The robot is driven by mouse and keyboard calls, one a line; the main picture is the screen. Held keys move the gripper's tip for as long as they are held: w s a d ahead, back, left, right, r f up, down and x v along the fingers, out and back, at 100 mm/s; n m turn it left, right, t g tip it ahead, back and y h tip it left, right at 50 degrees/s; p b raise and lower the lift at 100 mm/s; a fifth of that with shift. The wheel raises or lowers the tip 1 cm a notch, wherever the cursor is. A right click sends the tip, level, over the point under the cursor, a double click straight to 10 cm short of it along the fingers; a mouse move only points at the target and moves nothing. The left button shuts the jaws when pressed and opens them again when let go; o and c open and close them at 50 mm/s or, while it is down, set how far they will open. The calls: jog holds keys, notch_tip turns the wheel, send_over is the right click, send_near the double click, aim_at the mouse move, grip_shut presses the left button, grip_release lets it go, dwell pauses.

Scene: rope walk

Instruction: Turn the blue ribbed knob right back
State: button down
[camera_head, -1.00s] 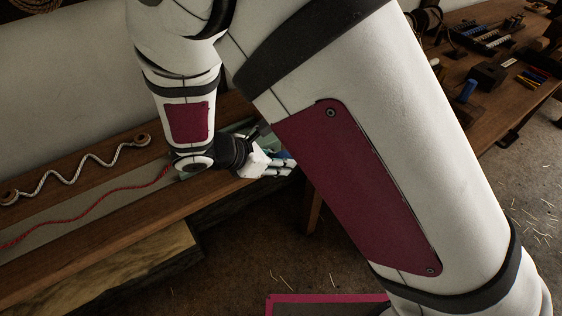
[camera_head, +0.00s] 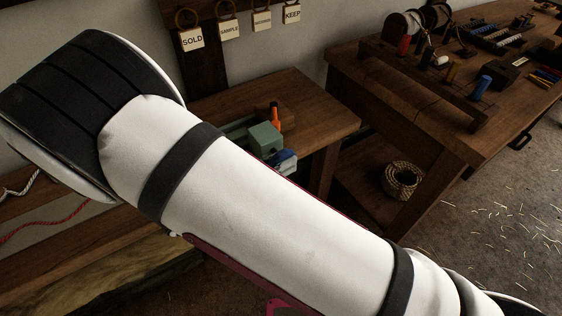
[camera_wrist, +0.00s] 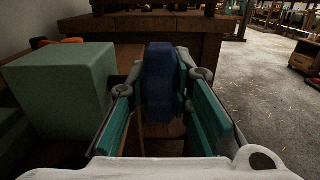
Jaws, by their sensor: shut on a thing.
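The blue ribbed knob (camera_wrist: 160,85) stands between the two fingers of my gripper (camera_wrist: 163,88) in the wrist view. The teal finger pads are shut on it from left and right. A green block-shaped housing (camera_wrist: 65,90) is close on the left of the gripper. In the head view the housing (camera_head: 265,139) shows on the bench end above my arm. A small blue part of the knob (camera_head: 278,157) and a bit of my gripper (camera_head: 287,166) show beside it. My arm hides most of the gripper there. I cannot tell the knob's turn angle.
An orange handle (camera_head: 275,118) stands behind the green housing. A wooden worktable (camera_head: 400,95) with spools and tools is at the right, with a rope coil (camera_head: 400,180) below it. Tags (camera_head: 228,28) hang on the wall. The straw-strewn floor (camera_head: 480,220) at right is open.

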jog(key=shift+h, duration=0.3)
jog(key=c, duration=1.7)
grip_release()
jog(key=shift+a, duration=0.1)
jog(key=v, duration=1.2)
jog(key=shift+s+f, duration=0.1)
jog(key=shift+f, duration=0.05)
